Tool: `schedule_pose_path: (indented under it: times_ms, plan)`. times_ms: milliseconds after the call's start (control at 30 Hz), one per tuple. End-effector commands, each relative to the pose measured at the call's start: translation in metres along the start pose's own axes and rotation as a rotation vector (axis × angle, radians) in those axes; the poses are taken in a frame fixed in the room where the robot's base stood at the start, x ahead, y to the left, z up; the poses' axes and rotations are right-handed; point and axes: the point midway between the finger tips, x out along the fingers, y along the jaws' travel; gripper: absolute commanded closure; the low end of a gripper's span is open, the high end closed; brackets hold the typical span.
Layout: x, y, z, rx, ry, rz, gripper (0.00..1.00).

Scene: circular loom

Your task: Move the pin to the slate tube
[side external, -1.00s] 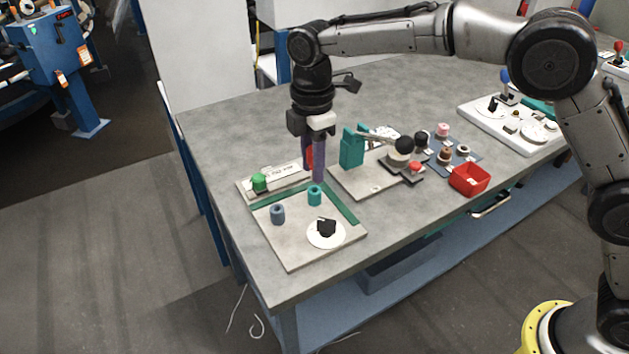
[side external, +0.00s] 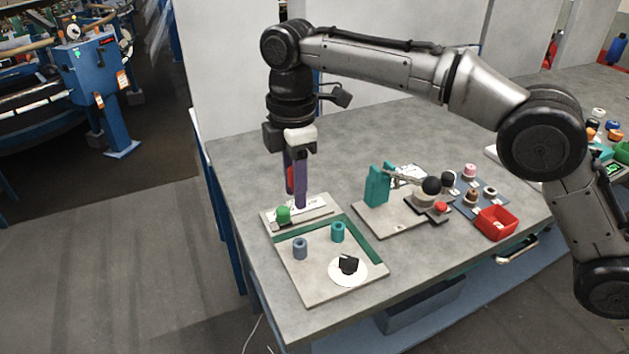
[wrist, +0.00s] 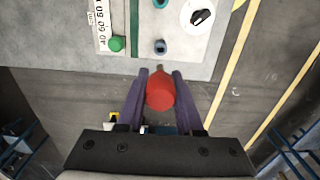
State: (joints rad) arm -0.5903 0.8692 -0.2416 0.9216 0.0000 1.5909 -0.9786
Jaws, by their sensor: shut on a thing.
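The pin is red with a rounded, bulky body; in the wrist view the pin (wrist: 160,92) sits between the two purple fingers of my gripper (wrist: 160,76). My gripper (side external: 296,190) is shut on the pin (side external: 291,179) and holds it in the air above the back left of the board. The slate tube (side external: 300,249) stands upright on the board, below and in front of my gripper. It also shows in the wrist view (wrist: 160,47), just beyond the pin's narrow tip. Most of the pin is hidden by a finger in the side view.
A teal tube (side external: 338,232) stands right of the slate tube. A green knob (side external: 283,214) is by a ruler strip at the board's back. A white disc (side external: 347,272) with a black piece lies at the front right. A teal block (side external: 377,184) stands further right.

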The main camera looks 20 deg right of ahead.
Motion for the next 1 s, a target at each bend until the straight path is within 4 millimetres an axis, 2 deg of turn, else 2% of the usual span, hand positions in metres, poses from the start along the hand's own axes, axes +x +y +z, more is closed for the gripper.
schedule_pose_path:
  times_ms: [900, 1000]
  plan:
    - [0.07, -0.001, 0.0, -0.002, -0.002, -0.003, 1.0]
    - [0.068, -0.001, 0.0, -0.002, 0.0, -0.001, 1.0]
